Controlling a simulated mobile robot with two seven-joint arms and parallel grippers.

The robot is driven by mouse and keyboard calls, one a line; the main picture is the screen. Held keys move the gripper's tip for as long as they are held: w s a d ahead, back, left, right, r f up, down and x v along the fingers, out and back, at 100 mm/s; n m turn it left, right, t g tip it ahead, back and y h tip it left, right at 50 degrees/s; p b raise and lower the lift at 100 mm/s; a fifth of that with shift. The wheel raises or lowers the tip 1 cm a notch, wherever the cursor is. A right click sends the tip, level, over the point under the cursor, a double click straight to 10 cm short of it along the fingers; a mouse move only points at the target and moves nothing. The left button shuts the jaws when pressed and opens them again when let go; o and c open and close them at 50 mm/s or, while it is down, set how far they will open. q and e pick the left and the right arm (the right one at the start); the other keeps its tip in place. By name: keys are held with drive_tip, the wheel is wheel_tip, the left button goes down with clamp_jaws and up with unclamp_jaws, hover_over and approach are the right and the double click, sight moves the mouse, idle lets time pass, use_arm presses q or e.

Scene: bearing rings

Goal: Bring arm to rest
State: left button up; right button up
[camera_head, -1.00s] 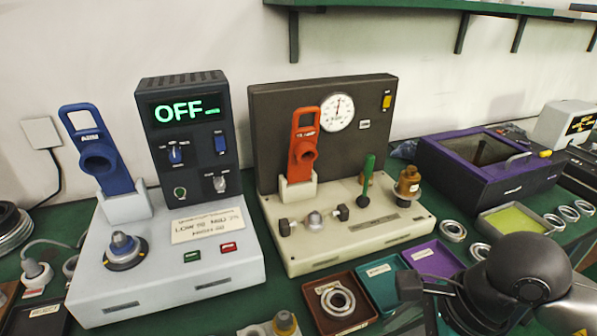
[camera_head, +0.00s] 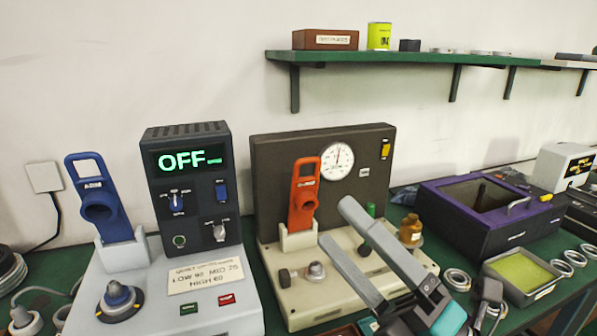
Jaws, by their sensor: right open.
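My right gripper (camera_head: 335,221) comes in from the bottom right, its two long grey fingers pointing up and left. The fingers are apart with nothing between them. The gripper is in front of the cream base (camera_head: 405,244) of the gauge station and hides part of it, including most of the green-handled lever (camera_head: 370,209). I cannot tell how far above the base it is. My left gripper is not in view.
A grey station (camera_head: 170,283) with an OFF display and blue tool stands left. An orange tool (camera_head: 304,195) stands upright at the gauge station. A purple-rimmed box (camera_head: 470,230), green-lined tray (camera_head: 523,275) and several rings are right. A green shelf (camera_head: 400,57) hangs above.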

drive_tip(key=w+d+f+m+t+h, duration=0.1)
drive_tip(key=w+d+f+m+h, duration=0.2)
drive_tip(key=d+f+m+h, duration=0.5)
drive_tip(key=w+d+f+m+h, duration=0.2)
drive_tip(key=d+f+m+h, duration=0.3)
drive_tip(key=m+h, duration=0.65)
drive_tip(key=s+d+f+m+g, duration=0.25)
drive_tip(key=f+m+g, duration=0.2)
drive_tip(key=f, duration=0.45)
drive_tip(key=s+a+f+m+g+y, duration=0.4)
drive_tip(key=s+f+g, duration=0.6)
drive_tip(key=s+f, duration=0.5)
drive_tip(key=s+f+h, duration=0.2)
drive_tip(key=s+f, duration=0.1)
drive_tip(key=f, duration=1.8)
drive_tip(key=s+d+f+g, duration=0.2)
drive_tip(key=s+f, duration=1.1)
drive_tip(key=s, duration=0.1)
drive_tip(key=shift+s, duration=0.35)
